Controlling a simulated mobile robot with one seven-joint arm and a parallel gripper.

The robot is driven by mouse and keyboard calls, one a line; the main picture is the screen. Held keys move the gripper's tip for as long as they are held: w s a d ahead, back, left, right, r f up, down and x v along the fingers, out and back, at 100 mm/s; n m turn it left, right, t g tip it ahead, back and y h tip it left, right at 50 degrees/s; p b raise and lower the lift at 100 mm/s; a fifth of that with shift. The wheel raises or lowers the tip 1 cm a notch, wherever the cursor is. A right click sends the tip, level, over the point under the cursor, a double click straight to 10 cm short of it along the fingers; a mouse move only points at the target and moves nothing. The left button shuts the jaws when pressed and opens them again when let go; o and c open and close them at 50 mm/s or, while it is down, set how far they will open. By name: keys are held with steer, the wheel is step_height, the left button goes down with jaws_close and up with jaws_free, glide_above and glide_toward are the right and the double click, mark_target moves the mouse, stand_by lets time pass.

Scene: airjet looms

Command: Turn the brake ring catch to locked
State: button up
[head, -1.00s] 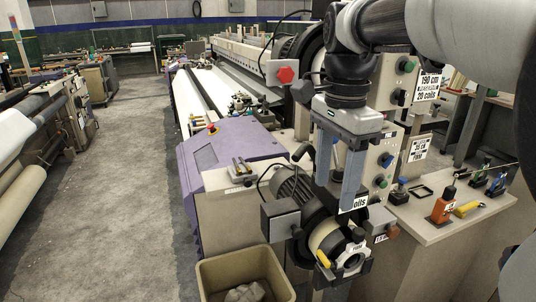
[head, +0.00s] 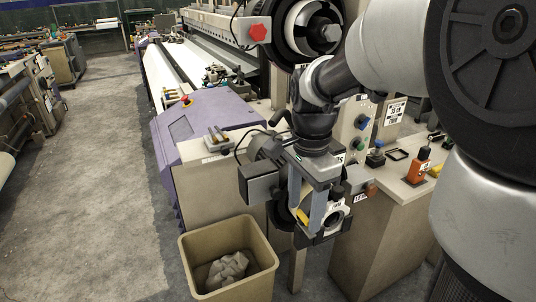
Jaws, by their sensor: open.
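The brake ring assembly is a dark round housing with a white toothed ring (head: 335,219) on the front end of the loom. A small yellow lever (head: 302,217), which looks like the catch, sticks out at its lower left. My gripper (head: 306,214) points down in front of the assembly, its two grey fingers apart with nothing visibly held between them. The fingers overlap the ring and lie close to the yellow lever in the picture. I cannot tell whether they touch it. Part of the ring is hidden behind the fingers.
A tan bin (head: 188,262) with crumpled grey material stands on the floor at front left. A grey box (head: 261,184) sits left of the ring. A bench (head: 393,187) with an orange bottle (head: 418,167) is at right. The aisle floor at left is clear.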

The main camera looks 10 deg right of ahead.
steer(key=shift+f, duration=0.1)
steer(key=c, duration=1.1)
steer(key=shift+o, duration=0.3)
steer(key=shift+n, duration=0.4)
steer(key=n+p, duration=0.1)
steer(key=n, duration=0.2)
steer(key=shift+n+p, duration=0.3)
steer(key=n+p, duration=0.1)
steer(key=n, duration=0.3)
steer(key=shift+n, duration=0.3)
steer(key=n+p, duration=0.1)
steer(key=n, duration=0.7)
steer(key=shift+n+p, duration=0.35)
steer(key=shift+n, duration=0.05)
